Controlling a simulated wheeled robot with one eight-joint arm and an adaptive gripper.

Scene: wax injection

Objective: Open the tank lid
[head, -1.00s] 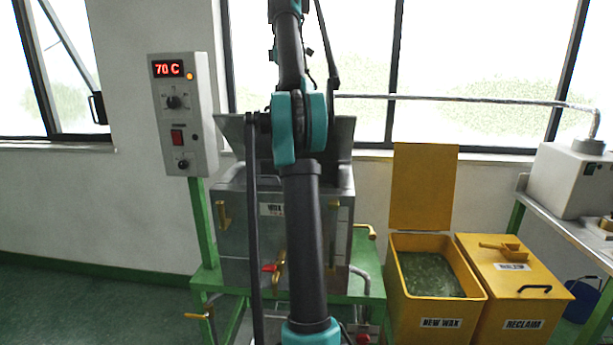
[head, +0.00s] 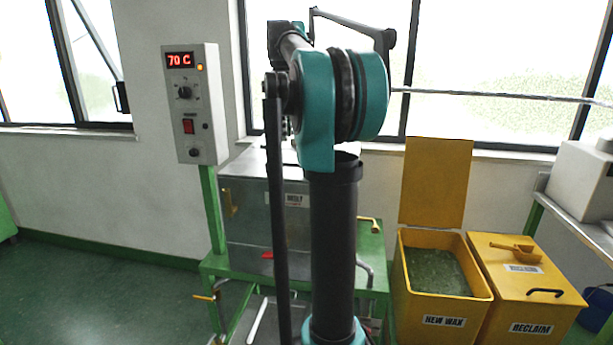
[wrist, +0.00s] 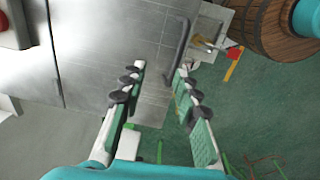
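The grey metal tank (head: 246,215) stands on a green stand behind my arm in the head view. Its lid (head: 245,163) looks flat and closed on top, partly hidden by my arm. In the wrist view I look down on the bare metal lid (wrist: 105,45), with a dark bar handle (wrist: 181,50) near its edge. My gripper (wrist: 161,70) is open and empty, its fingertips apart. The handle appears just beyond the fingertips, nearer the right finger; I cannot tell if they touch. My gripper is hidden in the head view.
A control box (head: 192,105) reading 70 C stands left of the tank. The open yellow NEW WAX bin (head: 444,322) and closed RECLAIM bin (head: 535,328) stand to the right. Windows lie behind. The floor at left is clear.

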